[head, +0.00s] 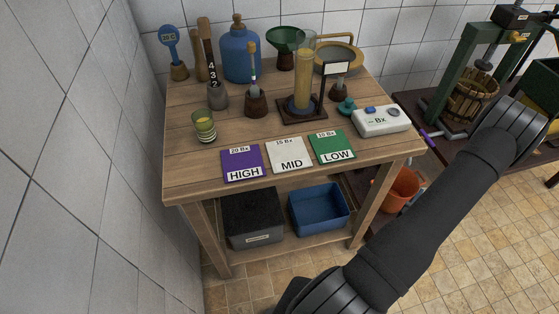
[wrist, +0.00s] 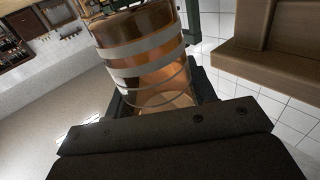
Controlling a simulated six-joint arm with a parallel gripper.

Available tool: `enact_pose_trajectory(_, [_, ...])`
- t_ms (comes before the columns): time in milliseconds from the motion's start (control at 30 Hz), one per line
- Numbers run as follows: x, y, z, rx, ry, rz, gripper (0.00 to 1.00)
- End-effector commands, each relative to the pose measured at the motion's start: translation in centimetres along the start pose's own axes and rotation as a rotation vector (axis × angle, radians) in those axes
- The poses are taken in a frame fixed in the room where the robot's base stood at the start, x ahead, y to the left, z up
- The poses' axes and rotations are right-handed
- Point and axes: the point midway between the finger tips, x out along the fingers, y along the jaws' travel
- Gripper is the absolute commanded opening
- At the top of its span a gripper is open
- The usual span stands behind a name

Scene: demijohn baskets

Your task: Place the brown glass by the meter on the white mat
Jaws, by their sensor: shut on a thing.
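The brown glass (wrist: 146,60), amber and see-through with pale bands around it, is between the jaws of my gripper (wrist: 162,92) in the wrist view. My gripper is shut on it; its top is cut off by the frame edge. Neither the glass nor my gripper shows in the head view. The white mat (head: 289,155), marked MID, lies empty at the table's front between a purple HIGH mat (head: 242,163) and a green LOW mat (head: 332,147). The white meter (head: 381,121), marked Bx, sits on the table's right side.
A greenish banded glass (head: 204,126) stands at the table's left. A tall cylinder of yellow liquid (head: 303,82) stands behind the mats, with a blue bottle (head: 240,52) at the back. My arm crosses the right foreground. A green press (head: 468,80) stands at right.

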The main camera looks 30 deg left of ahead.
Motion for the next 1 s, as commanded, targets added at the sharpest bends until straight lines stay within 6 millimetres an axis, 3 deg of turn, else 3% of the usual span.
enact_pose_trajectory(33, [-0.4, 1.3, 0.0, 0.000, 0.000, 0.020, 0.18])
enact_pose_trajectory(200, [-1.5, 4.0, -0.1, 0.001, -0.001, 0.055, 0.18])
enact_pose_trajectory(500, [-2.6, 6.6, -1.6, -0.001, 0.003, 0.067, 0.18])
enact_pose_trajectory(767, [-1.4, 5.0, -4.0, -0.001, 0.004, -0.008, 0.18])
enact_pose_trajectory(1000, [0.8, 1.1, -7.4, -0.003, 0.007, -0.123, 0.18])
